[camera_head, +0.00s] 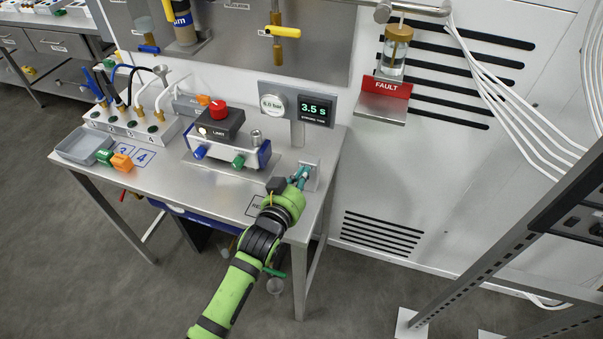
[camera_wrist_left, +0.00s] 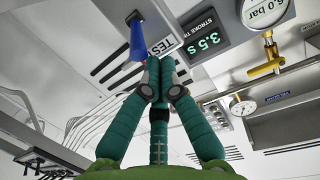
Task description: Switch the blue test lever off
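The blue test lever (camera_wrist_left: 137,40) shows in the left wrist view, next to a "TEST" label (camera_wrist_left: 163,45). It hangs from a small mount, just up and left of my fingertips. My left gripper (camera_wrist_left: 156,68) has its teal fingers brought together at the tips, with nothing visible between them. I cannot tell whether the fingers touch the lever. In the head view my left gripper (camera_head: 299,177) is at the right end of the steel bench, in front of a small upright plate (camera_head: 311,175). The lever cannot be made out there. My right gripper is not in view.
The steel bench (camera_head: 235,195) carries a lamp box with a red knob (camera_head: 218,108), a blue-ended valve unit (camera_head: 225,150) and a grey tray (camera_head: 82,147). Behind my gripper stands a panel with gauge and "3.5 s" display (camera_head: 315,111). A metal rack (camera_head: 500,235) stands right.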

